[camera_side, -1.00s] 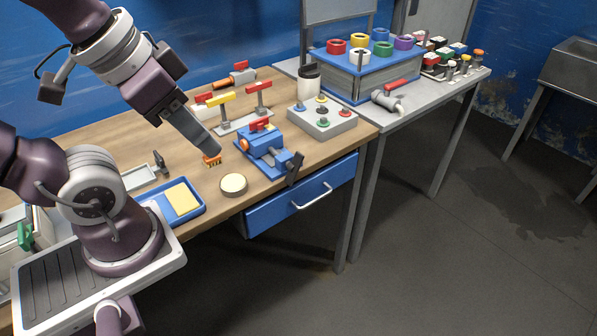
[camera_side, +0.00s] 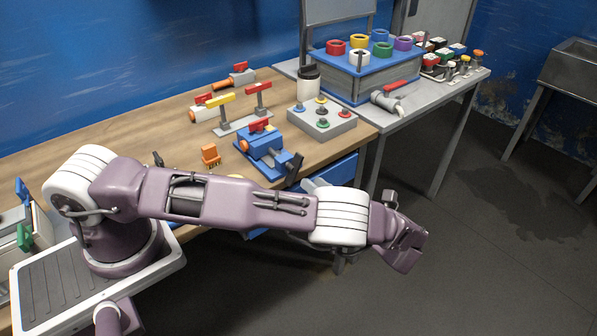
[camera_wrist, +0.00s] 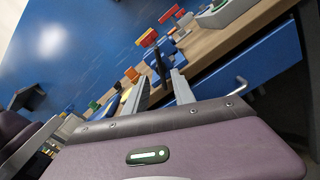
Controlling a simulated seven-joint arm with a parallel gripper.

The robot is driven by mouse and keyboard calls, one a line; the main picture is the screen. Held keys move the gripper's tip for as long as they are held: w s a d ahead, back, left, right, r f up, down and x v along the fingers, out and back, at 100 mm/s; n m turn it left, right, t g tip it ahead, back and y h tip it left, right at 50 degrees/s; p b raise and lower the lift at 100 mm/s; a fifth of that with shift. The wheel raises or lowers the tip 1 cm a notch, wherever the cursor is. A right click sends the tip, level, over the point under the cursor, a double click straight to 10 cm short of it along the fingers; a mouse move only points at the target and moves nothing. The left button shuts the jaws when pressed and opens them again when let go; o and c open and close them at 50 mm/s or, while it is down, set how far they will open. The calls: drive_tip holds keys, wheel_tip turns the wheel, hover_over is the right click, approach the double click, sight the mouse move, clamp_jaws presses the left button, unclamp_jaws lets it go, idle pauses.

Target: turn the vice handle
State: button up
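The blue vice (camera_side: 262,148) stands near the front right of the wooden bench, with a red part on top. Its black handle (camera_side: 294,168) sticks out at the front, tilted. In the wrist view the handle (camera_wrist: 159,66) stands upright between and beyond the fingertips, and I cannot tell if they touch it. My gripper (camera_wrist: 160,77) is open, with two grey fingers apart and nothing visibly held. In the side view my arm crosses in front of the bench and mostly hides the gripper.
A blue drawer with a grey handle (camera_wrist: 236,86) is below the bench edge. A grey button box (camera_side: 322,120) stands right of the vice. The floor in front is clear.

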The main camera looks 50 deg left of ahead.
sight(298, 172)
drive_tip(key=a, duration=0.7)
drive_tip(key=shift+f, duration=0.1)
clamp_jaws()
